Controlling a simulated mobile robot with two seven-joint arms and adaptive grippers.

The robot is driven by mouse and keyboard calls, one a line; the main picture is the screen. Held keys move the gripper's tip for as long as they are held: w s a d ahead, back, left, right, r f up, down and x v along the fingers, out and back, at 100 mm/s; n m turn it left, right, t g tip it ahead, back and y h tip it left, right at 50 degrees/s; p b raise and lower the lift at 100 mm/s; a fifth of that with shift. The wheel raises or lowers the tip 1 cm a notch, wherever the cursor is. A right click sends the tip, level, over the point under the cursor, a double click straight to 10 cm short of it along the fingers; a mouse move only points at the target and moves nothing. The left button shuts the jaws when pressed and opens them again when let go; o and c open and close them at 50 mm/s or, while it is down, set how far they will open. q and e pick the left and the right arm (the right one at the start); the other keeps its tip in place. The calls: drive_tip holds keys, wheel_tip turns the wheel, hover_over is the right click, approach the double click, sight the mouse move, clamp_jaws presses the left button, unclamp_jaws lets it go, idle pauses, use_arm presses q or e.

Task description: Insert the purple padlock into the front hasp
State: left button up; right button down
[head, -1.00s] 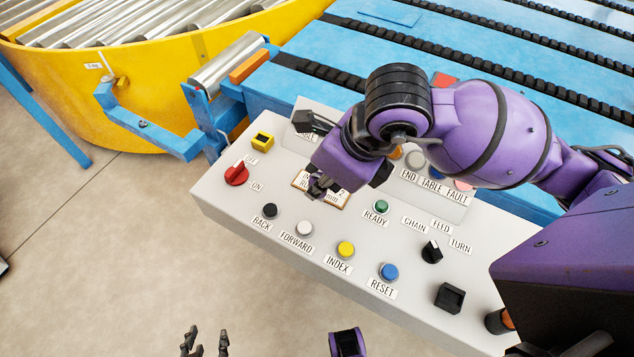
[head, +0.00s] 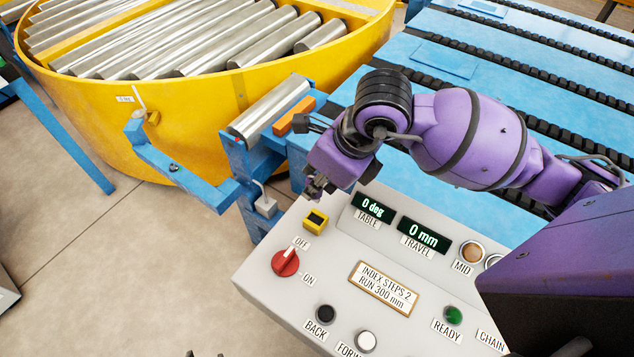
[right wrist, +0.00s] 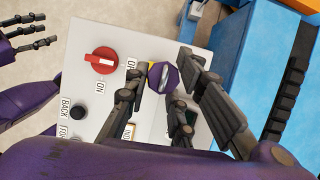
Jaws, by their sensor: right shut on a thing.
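The purple padlock (right wrist: 164,76) shows in the right wrist view as a small purple body with a pale metal part, between the fingers of my right gripper (right wrist: 158,92). In the head view my right gripper (head: 315,186) is above the panel's far left edge, just behind the yellow square fitting (head: 315,221), and the padlock cannot be made out. My left gripper (right wrist: 28,32) is open and empty in the right wrist view, away from the panel. I cannot tell for sure which part is the front hasp; a yellow piece (head: 153,118) sits by the turntable's wall.
The grey control panel (head: 262,292) carries a red OFF/ON switch (head: 286,263), buttons and two displays. A blue bracket (head: 185,178) juts out before the yellow turntable (head: 205,120).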

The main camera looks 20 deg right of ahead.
sight(318, 201)
drive_tip(key=shift+s+r, duration=0.1)
drive_tip(key=shift+s, duration=0.25)
drive_tip(key=shift+w+d, duration=0.1)
drive_tip(key=shift+f, duration=0.5)
drive_tip(key=shift+f+b, duration=0.85)
drive_tip(key=shift+f, duration=0.7)
drive_tip(key=shift+f+b, duration=0.35)
drive_tip(key=shift+f, duration=0.35)
use_arm(q)
drive_tip(key=shift+s+a+f, duration=0.25)
drive_tip(key=shift+f, duration=0.35)
drive_tip(key=shift+s+a+f, duration=0.2)
drive_tip(key=shift+s+f, duration=0.05)
drive_tip(key=shift+f, duration=0.3)
use_arm(e)
drive_tip(key=shift+f, duration=0.25)
use_arm(q)
drive_tip(key=shift+s+d+f, duration=0.1)
drive_tip(key=shift+s+d, duration=0.05)
drive_tip(key=shift+d, duration=0.05)
drive_tip(key=shift+s+f, duration=0.1)
use_arm(e)
drive_tip(key=shift+f, duration=0.15)
